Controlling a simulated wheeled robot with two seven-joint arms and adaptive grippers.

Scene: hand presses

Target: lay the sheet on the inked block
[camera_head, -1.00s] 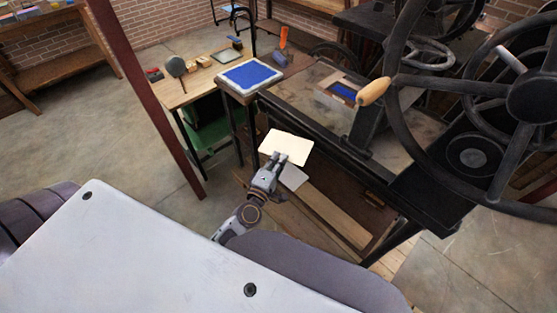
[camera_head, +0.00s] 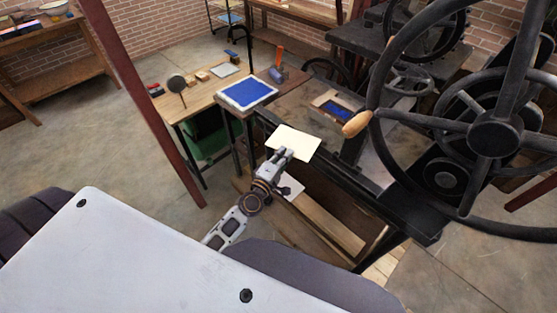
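A cream sheet (camera_head: 297,142) is held by one edge in my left gripper (camera_head: 283,156). The fingers are closed on it, and the sheet sticks out flat beyond them. It hangs over the near edge of the press bed (camera_head: 291,107), close to the inked block. My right gripper is not in view.
The press's black wheel (camera_head: 496,131) and its wooden handle (camera_head: 356,124) stand right of the block. A blue slab with a pale border (camera_head: 247,92) lies left of the bed. A wooden side table (camera_head: 197,97) carries small tools.

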